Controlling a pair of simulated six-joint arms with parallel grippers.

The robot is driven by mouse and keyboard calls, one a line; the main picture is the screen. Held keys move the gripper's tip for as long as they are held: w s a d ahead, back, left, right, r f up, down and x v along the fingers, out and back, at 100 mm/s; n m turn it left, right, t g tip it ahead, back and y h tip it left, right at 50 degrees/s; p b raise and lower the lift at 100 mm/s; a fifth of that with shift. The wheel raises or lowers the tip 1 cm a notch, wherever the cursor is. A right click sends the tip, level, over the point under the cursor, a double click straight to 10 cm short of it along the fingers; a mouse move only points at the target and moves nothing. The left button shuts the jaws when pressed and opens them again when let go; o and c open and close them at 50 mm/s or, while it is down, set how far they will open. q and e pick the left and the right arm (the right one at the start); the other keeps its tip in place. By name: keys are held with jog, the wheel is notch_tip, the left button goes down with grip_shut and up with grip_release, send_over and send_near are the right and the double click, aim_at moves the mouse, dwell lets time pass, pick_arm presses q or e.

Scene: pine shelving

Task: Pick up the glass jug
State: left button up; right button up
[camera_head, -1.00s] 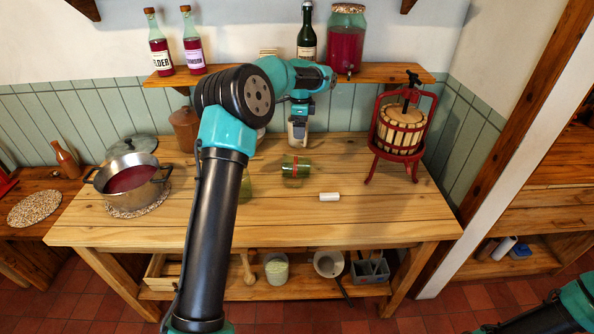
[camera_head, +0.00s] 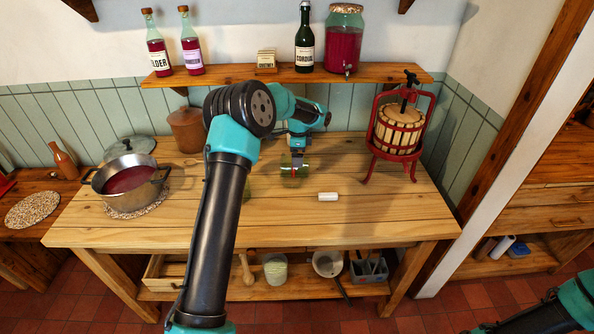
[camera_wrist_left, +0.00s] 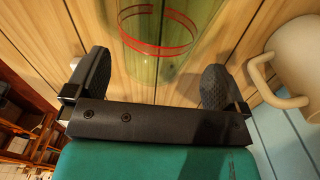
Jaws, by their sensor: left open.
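A greenish clear glass vessel with a red band, which looks like the glass jug (camera_head: 291,181), is on the table's middle. I cannot make out a handle. In the left wrist view the jug (camera_wrist_left: 165,45) shows between and beyond the two fingers, its red band seen as a ring. My left gripper (camera_head: 298,159) is over the jug in the head view, overlapping its upper part. In the wrist view the left gripper (camera_wrist_left: 157,65) has its fingers wide apart with nothing clamped. I cannot tell whether they touch the glass. My right gripper is out of view.
A cream mug (camera_wrist_left: 300,58) is close to the right finger in the wrist view. A white cylinder (camera_head: 328,197) lies right of the jug. A second greenish glass (camera_head: 248,189) is partly behind my left arm. A pot (camera_head: 130,180) and red press (camera_head: 399,132) flank the table (camera_head: 330,228).

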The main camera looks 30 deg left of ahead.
aim_at(295, 172)
pick_arm(q)
jog(key=shift+f, duration=0.1)
jog(key=shift+s+f, duration=0.15)
jog(key=shift+f, duration=1.15)
jog(key=shift+s+f, duration=0.15)
jog(key=shift+f, duration=1.1)
jog(key=shift+f, duration=0.25)
jog(key=c, duration=1.1)
jog(key=shift+r, duration=0.1)
